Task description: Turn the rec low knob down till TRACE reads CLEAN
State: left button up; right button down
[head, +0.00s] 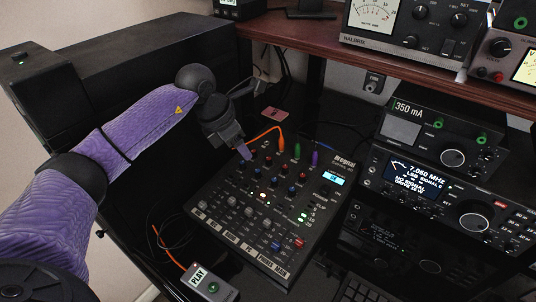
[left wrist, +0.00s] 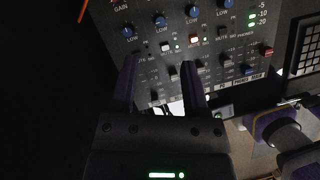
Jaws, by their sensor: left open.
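The black mixer (head: 303,233) lies on the dark desk, with rows of red and blue knobs, mute buttons, grey faders and a small lit cyan screen (head: 334,179) too small to read. In the left wrist view, blue knobs labelled LOW run across the top, among them one at the left (left wrist: 127,31), one in the middle (left wrist: 160,21) and one farther right (left wrist: 192,12). I cannot tell which is the rec one. My left gripper (head: 243,152) is above the mixer's far left edge; its open, empty fingers (left wrist: 159,85) show below the LOW knobs.
Orange, green and purple plugs (head: 281,145) stand up at the mixer's back. A radio (head: 445,190) stands at the right under a wooden shelf (head: 310,29). A PLAY pedal (head: 206,284) sits at the front left. No readout named TRACE is legible.

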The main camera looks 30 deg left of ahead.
aim_at(257, 170)
pick_arm(q)
jog(key=b+x, duration=0.4)
jog(key=x, duration=0.6)
pick_arm(e)
jog(key=shift+g, duration=0.3)
jog(key=f, duration=0.1)
jog(key=s+f, duration=0.1)
jog(key=s+a+f, duration=0.1)
jog(key=shift+f, duration=0.4)
jog(key=shift+d, duration=0.1)
pick_arm(q)
grip_shut()
pick_arm(e)
jog(key=shift+w+d, duration=0.35)
jog(key=shift+d, duration=0.05)
